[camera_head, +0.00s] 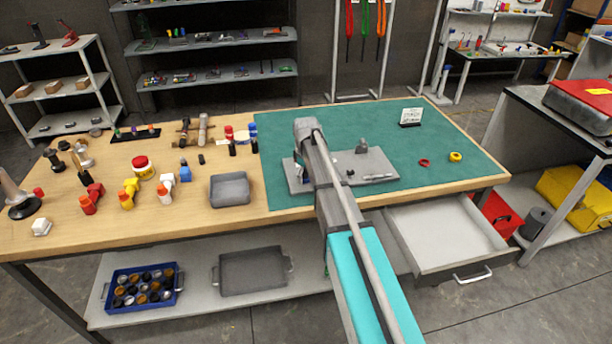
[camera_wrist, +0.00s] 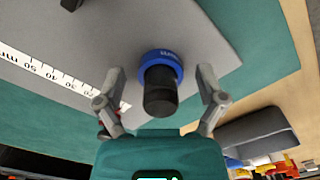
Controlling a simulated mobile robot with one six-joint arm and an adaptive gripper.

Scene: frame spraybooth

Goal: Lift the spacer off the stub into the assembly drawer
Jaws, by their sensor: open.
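The spacer is a blue ring with pale lettering (camera_wrist: 168,57), seen in the wrist view around a black stub (camera_wrist: 160,98) on the grey plate (camera_wrist: 215,48). My gripper (camera_wrist: 160,75) is open, one finger on each side of the stub and ring. I see no clear contact. In the head view, my arm hides the stub and spacer; the grey plate (camera_head: 298,184) shows on the green mat. The assembly drawer (camera_head: 447,232) is pulled out under the bench's right part, and its visible floor is empty.
A red ring (camera_head: 424,162) and a yellow ring (camera_head: 455,156) lie on the green mat (camera_head: 430,135). A small sign (camera_head: 411,115) stands behind them. A grey tray (camera_head: 230,190) sits left of the mat. A ruler strip (camera_wrist: 60,77) lies beside the stub.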

